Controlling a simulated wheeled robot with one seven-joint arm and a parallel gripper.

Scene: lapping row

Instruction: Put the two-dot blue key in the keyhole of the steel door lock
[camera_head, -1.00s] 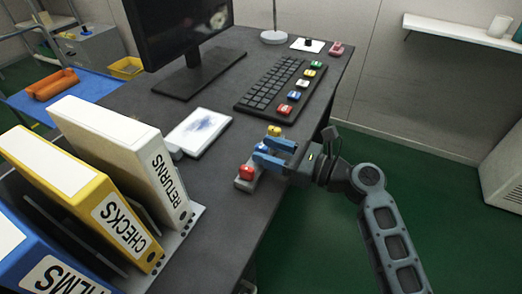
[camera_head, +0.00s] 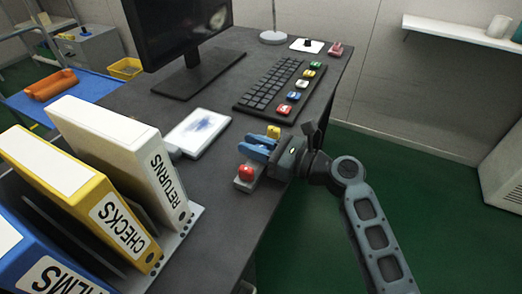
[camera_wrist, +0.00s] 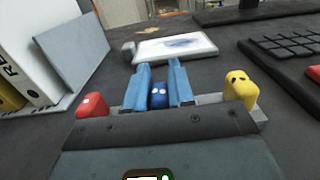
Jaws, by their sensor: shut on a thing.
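The two-dot blue key (camera_wrist: 158,95) shows in the wrist view between my gripper's two blue fingers, its two pale dots facing the camera. My gripper (camera_head: 258,147) is shut on it at the grey key holder (camera_head: 240,184) near the desk edge. In the head view the fingers hide the key. I cannot tell whether the key still sits in the holder. A red key (camera_head: 246,173) with a pale dot (camera_wrist: 92,105) stands left of my gripper in the wrist view. A yellow key (camera_wrist: 239,90) with dark dots stands to the right. I cannot make out the steel door lock.
A white tablet (camera_head: 198,133) lies beyond the holder. Binders (camera_head: 125,155) stand at the left. A keyboard (camera_head: 270,84) and a row with several coloured pieces, including a red one (camera_head: 284,109), lie farther back.

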